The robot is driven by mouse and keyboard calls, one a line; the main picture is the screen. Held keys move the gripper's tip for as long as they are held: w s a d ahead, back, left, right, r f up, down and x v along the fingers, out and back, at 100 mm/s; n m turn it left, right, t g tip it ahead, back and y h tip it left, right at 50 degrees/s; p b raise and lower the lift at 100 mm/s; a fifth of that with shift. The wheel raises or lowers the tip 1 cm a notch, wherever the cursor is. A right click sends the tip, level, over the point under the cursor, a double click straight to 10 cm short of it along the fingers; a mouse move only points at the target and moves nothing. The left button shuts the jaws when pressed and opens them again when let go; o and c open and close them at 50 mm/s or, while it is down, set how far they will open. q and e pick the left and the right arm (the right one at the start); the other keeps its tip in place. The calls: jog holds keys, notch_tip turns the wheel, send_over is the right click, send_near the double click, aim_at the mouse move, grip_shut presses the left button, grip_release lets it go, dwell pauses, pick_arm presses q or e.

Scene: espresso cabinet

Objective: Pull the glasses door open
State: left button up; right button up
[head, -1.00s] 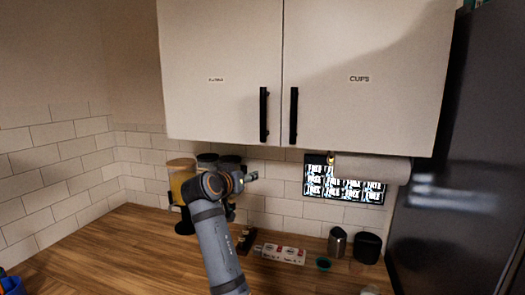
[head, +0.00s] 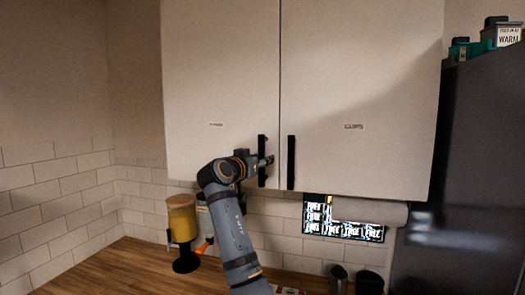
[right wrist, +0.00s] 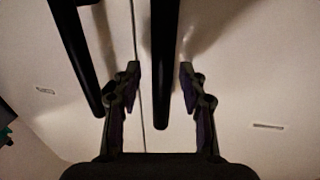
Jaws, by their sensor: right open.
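The glasses door (head: 215,80) is the left white cabinet door, with a small blurred label. It is closed, flush with the right door. Its black vertical handle (head: 262,147) is near the centre seam. My right gripper (head: 266,166) is at the lower part of this handle. In the right wrist view, which appears upside down to the head view, my open right gripper (right wrist: 160,68) has a finger on either side of the handle (right wrist: 164,50), with gaps between. My left gripper is not in view.
The CUPS door (head: 360,80) has its own black handle (head: 291,163) close beside. A dark fridge (head: 470,170) stands at right with teal boxes on top. Below are a paper roll (head: 370,211), a lit sign (head: 343,231), a yellow-filled dispenser (head: 182,222) and the wooden counter (head: 120,272).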

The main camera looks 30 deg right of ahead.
jog(key=shift+w+d, duration=0.2)
jog(key=shift+d, duration=0.15)
jog(key=shift+w+f, duration=0.1)
jog(key=shift+w, duration=0.1)
jog(key=shift+c, duration=0.5)
grip_shut()
